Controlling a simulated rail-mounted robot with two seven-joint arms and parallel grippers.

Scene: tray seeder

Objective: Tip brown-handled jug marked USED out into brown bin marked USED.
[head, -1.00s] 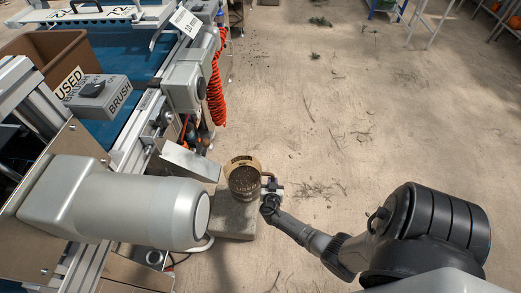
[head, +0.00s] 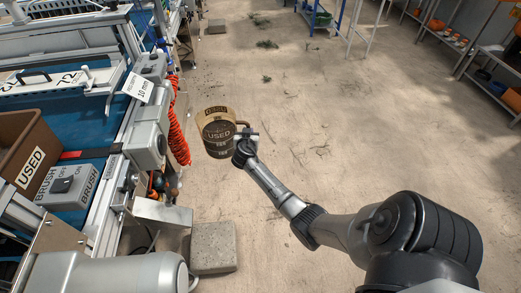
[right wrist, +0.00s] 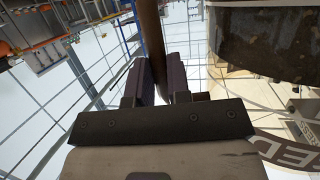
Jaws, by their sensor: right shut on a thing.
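The jug marked USED (head: 217,136) is in the head view, a clear jug with a tan rim band and dark brown contents. My right gripper (head: 246,143) is shut on its brown handle (right wrist: 151,45), at the jug's right side. The jug is held up in the air, roughly upright, beyond the concrete block. Part of the jug wall also shows at the right of the right wrist view (right wrist: 265,45). The brown bin marked USED (head: 37,140) stands at the left edge of the head view, partly cut off. My left gripper is not in view.
A grey BRUSH switch box (head: 68,186) stands right of the bin. The seeder's blue belt (head: 100,140), a grey motor box (head: 147,118) and an orange coiled hose (head: 178,125) lie between bin and jug. A concrete block (head: 213,248) is on the floor. Open floor lies to the right.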

